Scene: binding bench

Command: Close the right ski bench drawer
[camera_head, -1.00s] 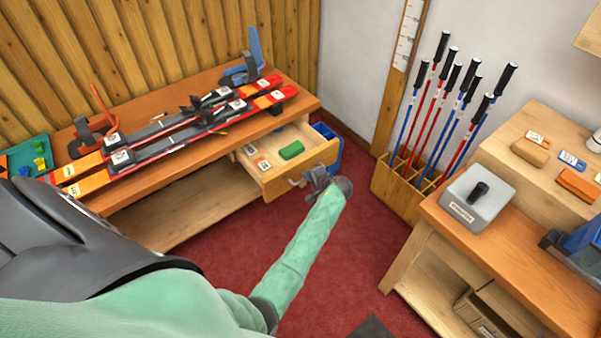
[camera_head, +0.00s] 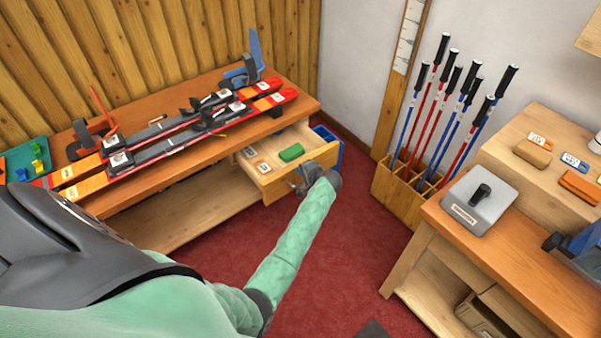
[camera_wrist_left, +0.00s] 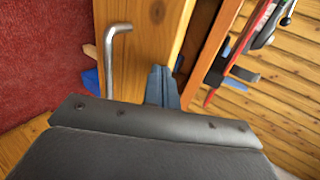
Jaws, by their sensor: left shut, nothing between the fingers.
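The right ski bench drawer (camera_head: 303,172) stands open at the right end of the ski bench (camera_head: 190,80). A green block and small cards lie inside it. Its wooden front fills the middle of the left wrist view (camera_wrist_left: 152,50), with a bent metal handle (camera_wrist_left: 111,58) on it. My left gripper (camera_head: 299,181) is shut and empty, at the drawer front. In the wrist view its fingertips (camera_wrist_left: 161,75) are against or very close to the front, beside the handle; contact is not certain. My right gripper is not in view.
Red skis (camera_head: 235,115) lie along the bench top. A blue bin (camera_head: 329,143) stands behind the drawer. A pole rack (camera_head: 398,195) and a second bench (camera_head: 520,250) are on the right. Red carpet (camera_head: 340,260) is clear between them.

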